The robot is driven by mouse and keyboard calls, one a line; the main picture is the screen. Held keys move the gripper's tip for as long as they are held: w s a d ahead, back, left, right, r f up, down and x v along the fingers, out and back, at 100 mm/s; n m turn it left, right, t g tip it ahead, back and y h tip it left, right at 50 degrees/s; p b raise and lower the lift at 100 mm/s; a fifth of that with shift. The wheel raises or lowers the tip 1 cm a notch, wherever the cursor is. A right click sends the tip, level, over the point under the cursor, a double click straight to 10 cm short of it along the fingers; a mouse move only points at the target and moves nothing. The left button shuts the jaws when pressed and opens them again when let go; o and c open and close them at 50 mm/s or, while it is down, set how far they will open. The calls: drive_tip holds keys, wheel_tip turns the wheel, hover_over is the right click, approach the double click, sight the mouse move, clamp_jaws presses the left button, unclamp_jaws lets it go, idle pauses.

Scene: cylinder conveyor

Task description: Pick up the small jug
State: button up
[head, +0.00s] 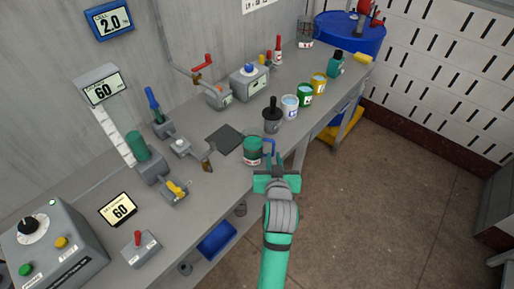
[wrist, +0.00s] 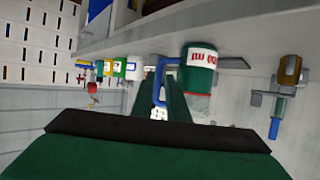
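The small jug is green with a white and red label, and it stands on the bench near its front edge in the head view (head: 252,148). It appears upside down in the wrist view (wrist: 201,70). Its blue handle (head: 270,146) points toward the bench front and also shows in the wrist view (wrist: 160,76). My gripper (head: 271,168) is just in front of the handle. In the wrist view its two dark green fingers (wrist: 159,88) are apart, with the handle lined up with the gap between them. I cannot tell whether they touch it.
A grey pot with a black top (head: 272,115) and several paint cans, including a green can (head: 305,96), stand along the bench edge to the right. A valve with a brown outlet (head: 206,162) is left of the jug. A blue bin (head: 217,239) sits below the bench. Open floor lies right.

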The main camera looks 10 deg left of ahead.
sight(273, 152)
drive_tip(key=x, duration=0.4)
drive_tip(key=shift+w, duration=0.15)
drive_tip(key=shift+w+a+f, duration=0.2)
drive_tip(key=shift+w+f, duration=0.1)
drive_tip(key=shift+w, duration=0.2)
drive_tip(key=x, duration=0.4)
drive_tip(key=shift+d, duration=0.35)
clamp_jaws()
drive_tip(key=shift+r, duration=0.15)
idle(0.6)
